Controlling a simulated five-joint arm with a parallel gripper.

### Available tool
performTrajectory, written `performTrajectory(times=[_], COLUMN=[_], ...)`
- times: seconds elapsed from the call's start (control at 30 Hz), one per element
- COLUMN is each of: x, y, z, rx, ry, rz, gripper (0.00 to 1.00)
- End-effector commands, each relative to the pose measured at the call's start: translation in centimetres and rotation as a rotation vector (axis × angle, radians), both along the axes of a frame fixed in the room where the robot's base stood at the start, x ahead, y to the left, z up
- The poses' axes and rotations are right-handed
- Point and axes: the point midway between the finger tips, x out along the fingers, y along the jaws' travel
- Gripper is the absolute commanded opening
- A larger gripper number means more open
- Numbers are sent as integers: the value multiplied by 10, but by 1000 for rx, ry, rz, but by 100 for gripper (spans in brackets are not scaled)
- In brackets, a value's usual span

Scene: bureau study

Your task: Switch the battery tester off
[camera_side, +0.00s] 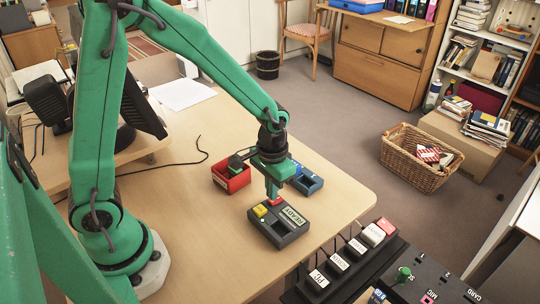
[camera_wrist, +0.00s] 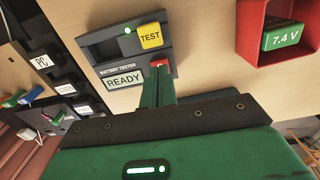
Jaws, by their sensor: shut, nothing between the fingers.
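The battery tester (camera_side: 290,234) is a dark grey box on the desk below my gripper; it also shows in the wrist view (camera_wrist: 98,47). It has a yellow TEST button (camera_wrist: 150,36), a lit green lamp (camera_wrist: 127,30) and a display reading READY (camera_wrist: 124,79). A red button (camera_wrist: 160,63) sits beside the display, partly hidden behind my fingers. My gripper (camera_side: 272,196) points down, shut and empty, with its fingertips (camera_wrist: 158,70) at the red button. I cannot tell whether they touch or press it.
A red bin (camera_side: 231,180) holds a green 7.4 V battery (camera_wrist: 283,37). A blue bin (camera_side: 309,183) stands behind the tester. A strip with labelled plugs (camera_side: 340,262) and a dark switch panel (camera_side: 425,285) lie at the front right. The desk (camera_side: 190,235) left of the tester is clear.

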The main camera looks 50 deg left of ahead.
Motion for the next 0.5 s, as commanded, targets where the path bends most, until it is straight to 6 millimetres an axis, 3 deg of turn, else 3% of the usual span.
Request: performTrajectory(times=[0.5], x=[0], y=[0], z=[-6], rx=[0], ry=[0], rz=[0], gripper=[0])
